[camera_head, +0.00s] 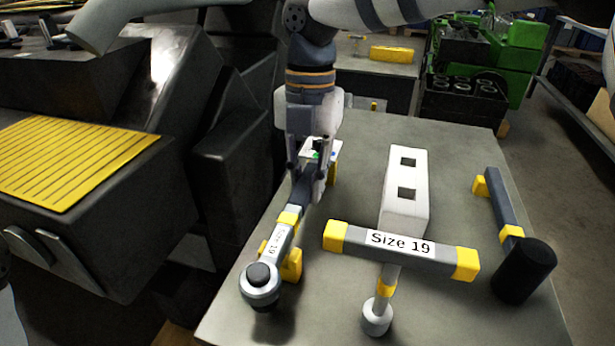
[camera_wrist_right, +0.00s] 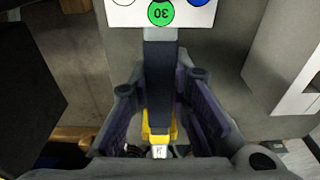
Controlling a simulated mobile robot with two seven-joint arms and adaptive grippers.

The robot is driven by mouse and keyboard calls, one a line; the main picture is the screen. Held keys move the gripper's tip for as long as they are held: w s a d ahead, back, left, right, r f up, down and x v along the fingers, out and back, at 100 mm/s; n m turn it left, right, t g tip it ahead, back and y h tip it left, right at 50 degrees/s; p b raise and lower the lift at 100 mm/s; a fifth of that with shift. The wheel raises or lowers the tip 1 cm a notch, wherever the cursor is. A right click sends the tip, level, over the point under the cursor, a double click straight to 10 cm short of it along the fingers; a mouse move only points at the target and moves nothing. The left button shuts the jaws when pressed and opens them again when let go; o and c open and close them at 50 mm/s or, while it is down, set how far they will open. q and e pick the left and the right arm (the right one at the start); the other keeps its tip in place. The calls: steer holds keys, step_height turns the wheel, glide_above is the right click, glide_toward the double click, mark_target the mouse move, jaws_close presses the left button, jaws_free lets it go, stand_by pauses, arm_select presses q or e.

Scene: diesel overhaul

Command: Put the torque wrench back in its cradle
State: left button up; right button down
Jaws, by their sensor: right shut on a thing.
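The torque wrench (camera_head: 280,242) has a round ratchet head, a grey shaft labelled 19, a yellow band and a dark handle. It slants along the left side of the grey table, head toward me. My right gripper (camera_head: 312,180) is shut on its dark handle, which also shows between the fingers in the wrist view (camera_wrist_right: 160,75). Yellow cradle supports (camera_head: 291,265) show beside and under the shaft near the head, with another (camera_head: 333,173) by my gripper. I cannot tell whether the wrench rests fully on them. My left gripper is not in view.
A card with coloured dots (camera_wrist_right: 160,12) is past the handle.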

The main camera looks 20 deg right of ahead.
steer(key=shift+f, duration=0.95)
steer(key=c, duration=1.4)
jaws_free()
